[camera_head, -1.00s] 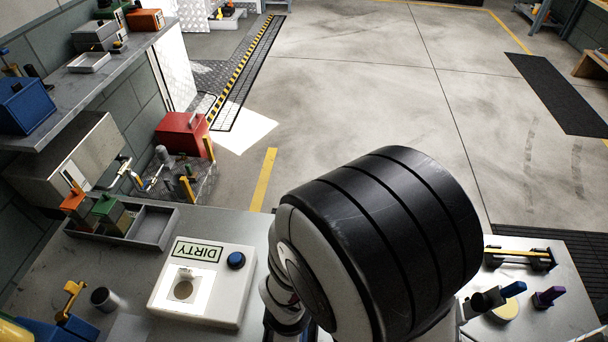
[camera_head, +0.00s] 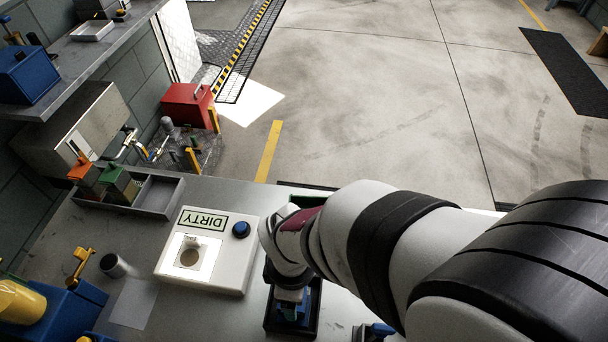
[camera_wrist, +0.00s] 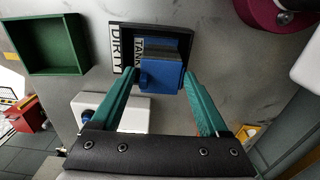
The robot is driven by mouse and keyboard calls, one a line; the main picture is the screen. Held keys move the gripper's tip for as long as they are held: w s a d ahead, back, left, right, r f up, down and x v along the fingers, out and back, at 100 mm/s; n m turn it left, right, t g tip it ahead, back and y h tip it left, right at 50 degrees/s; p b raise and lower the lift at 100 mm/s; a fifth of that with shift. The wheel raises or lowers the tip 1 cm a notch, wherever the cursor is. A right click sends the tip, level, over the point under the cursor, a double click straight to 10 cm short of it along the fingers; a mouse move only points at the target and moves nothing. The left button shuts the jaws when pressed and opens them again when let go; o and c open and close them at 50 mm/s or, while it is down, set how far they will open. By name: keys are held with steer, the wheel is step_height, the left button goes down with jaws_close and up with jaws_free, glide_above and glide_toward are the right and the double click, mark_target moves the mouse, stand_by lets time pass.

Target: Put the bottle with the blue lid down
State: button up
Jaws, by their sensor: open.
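My gripper (camera_wrist: 156,82) shows two teal fingers standing apart, one on each side of a blue block-shaped part (camera_wrist: 163,74), which I take for the blue lid. The fingers do not appear closed on it. In the head view, a blue part (camera_head: 291,308) shows under my wrist, inside the black tray (camera_head: 268,322).
A white "DIRTY" box (camera_head: 176,267) with a blue button (camera_head: 241,230) stands left of the tray. A green tray (camera_wrist: 47,43) is at the wrist view's upper left. A grey divided bin (camera_head: 160,200) holds orange- and green-topped containers. A small cup (camera_head: 113,265) lies farther left.

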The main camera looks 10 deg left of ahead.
step_height(320, 180, up, 5)
steer(key=shift+r, duration=0.2)
steer(key=s+d+r+m, duration=0.1)
steer(key=d+m, duration=0.3)
steer(key=m, duration=0.4)
steer(key=s+d+r+m+y, duration=0.1)
steer(key=s+d+r+m, duration=0.1)
steer(key=m, duration=0.6)
steer(key=s+d+r+m, duration=0.2)
steer(key=d+r+m, duration=0.1)
steer(key=d+m, duration=0.2)
steer(key=m, duration=0.2)
steer(key=shift+s+d+m+y, duration=0.25)
steer(key=shift+d+m+y, duration=0.1)
steer(key=shift+m+y, duration=0.05)
steer(key=shift+c, duration=0.3)
